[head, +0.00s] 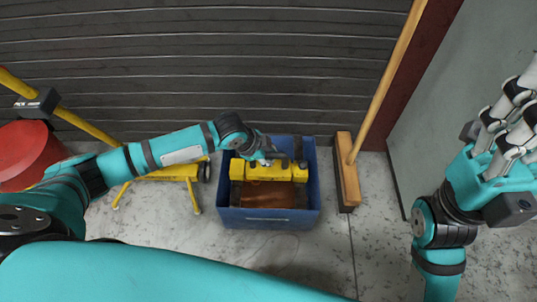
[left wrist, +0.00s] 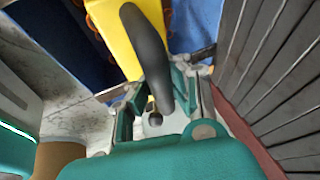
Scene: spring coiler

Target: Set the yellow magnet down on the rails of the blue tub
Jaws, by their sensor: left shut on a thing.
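The yellow magnet (head: 250,172) is a blocky bar lying across the upper part of the blue tub (head: 268,218), inside its outline. My left gripper (head: 270,156) is over the magnet's far side and is shut on its dark curved handle. The left wrist view shows the handle (left wrist: 146,45) between the jaws, with the magnet's yellow body (left wrist: 112,38) and the blue tub (left wrist: 190,25) beyond. I cannot tell whether the magnet touches the rails, as it and my gripper cover part of them. My right gripper (head: 508,120) is far right, away from the tub, its fingertips partly cut off.
Brown material (head: 268,194) shows inside the tub below the magnet. A broom with a wooden head (head: 347,172) stands close to the tub's right. A yellow stand (head: 180,172) and a red drum (head: 25,155) are at left. A grey slatted shutter (head: 250,65) is behind.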

